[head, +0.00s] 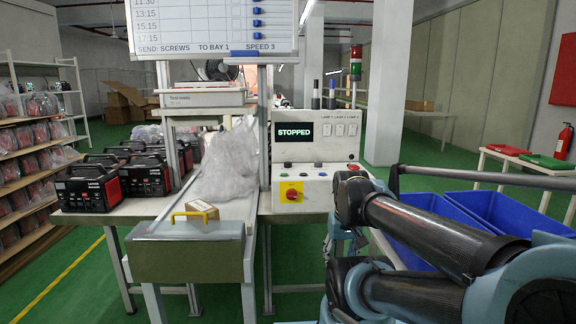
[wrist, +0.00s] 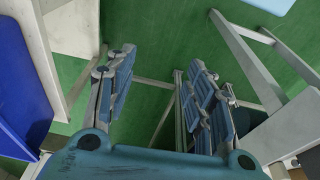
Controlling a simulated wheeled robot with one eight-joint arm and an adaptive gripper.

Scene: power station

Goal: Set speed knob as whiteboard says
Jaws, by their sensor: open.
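The whiteboard (head: 215,25) at the top of the head view reads "SEND: SCREWS TO BAY 1 SPEED 3" along its bottom line. The control box (head: 330,152) stands on the bench in the middle, with a lit display (head: 295,130) reading "STOPPED". My gripper (wrist: 160,60) is open and empty in the wrist view, over green floor and grey frame legs. It is apart from the control box, which the wrist view does not show.
Blue bins (head: 485,210) stand right of the bench, partly behind my arm. Black and red boxed machines (head: 100,180) and a plastic-wrapped bundle (head: 228,165) sit left of the control box.

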